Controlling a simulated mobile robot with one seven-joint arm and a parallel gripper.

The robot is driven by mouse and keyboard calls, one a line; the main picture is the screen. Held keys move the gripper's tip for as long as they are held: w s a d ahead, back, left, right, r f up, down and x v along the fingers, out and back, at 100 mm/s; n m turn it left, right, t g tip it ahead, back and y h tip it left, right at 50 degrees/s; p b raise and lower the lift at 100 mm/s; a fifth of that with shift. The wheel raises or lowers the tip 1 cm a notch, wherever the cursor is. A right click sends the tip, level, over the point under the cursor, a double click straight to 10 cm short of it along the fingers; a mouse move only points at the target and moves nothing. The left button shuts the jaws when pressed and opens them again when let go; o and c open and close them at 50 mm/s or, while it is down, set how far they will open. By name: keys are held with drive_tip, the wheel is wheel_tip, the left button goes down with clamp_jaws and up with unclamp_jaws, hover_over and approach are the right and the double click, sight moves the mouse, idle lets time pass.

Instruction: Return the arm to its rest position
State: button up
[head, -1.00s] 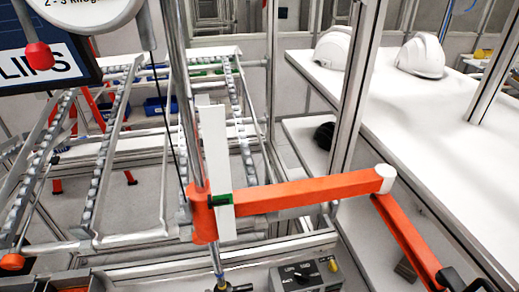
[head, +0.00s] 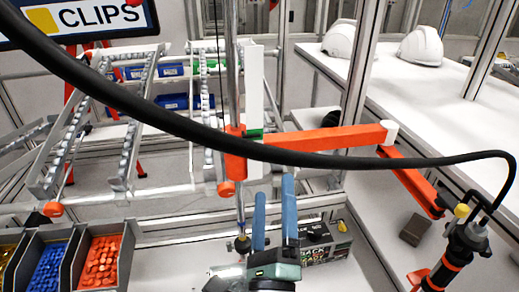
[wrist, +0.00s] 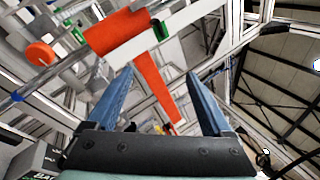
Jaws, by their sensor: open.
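My gripper (head: 274,200) shows at the bottom middle of the head view, its two blue fingers pointing up and standing apart. Nothing is between them. In the wrist view my gripper (wrist: 158,85) is also open and empty, with an orange arm of the station beyond the fingers. In the head view the gripper is in front of a small control box (head: 322,250) and partly hides it. A vertical metal pole (head: 233,90) rises just behind and left of the fingers.
An orange swing arm (head: 320,142) reaches right from the pole. A thick black cable crosses the head view (head: 200,128). Bins of blue (head: 50,268) and orange parts (head: 101,262) stand lower left. White helmet shells (head: 420,46) rest on a white table (head: 440,110) at the right.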

drive_tip(key=s+a+r+n+t+y+b, duration=0.1)
drive_tip(key=a+r+n+y+b, duration=0.2)
drive_tip(key=r+n, duration=0.55)
drive_tip(key=s+a+r+n+t+y+b, duration=0.1)
drive_tip(key=s+a+r+n+y+b, duration=0.15)
drive_tip(key=r+n+y, duration=0.55)
drive_tip(key=s+d+r+n+t+h+b, duration=0.3)
drive_tip(key=s+r+n+h, duration=0.4)
drive_tip(key=h, duration=0.3)
drive_tip(key=shift+d+r+n, duration=0.2)
drive_tip(key=shift+r+n, duration=0.45)
drive_tip(key=shift+r, duration=0.1)
drive_tip(key=shift+c, duration=0.2)
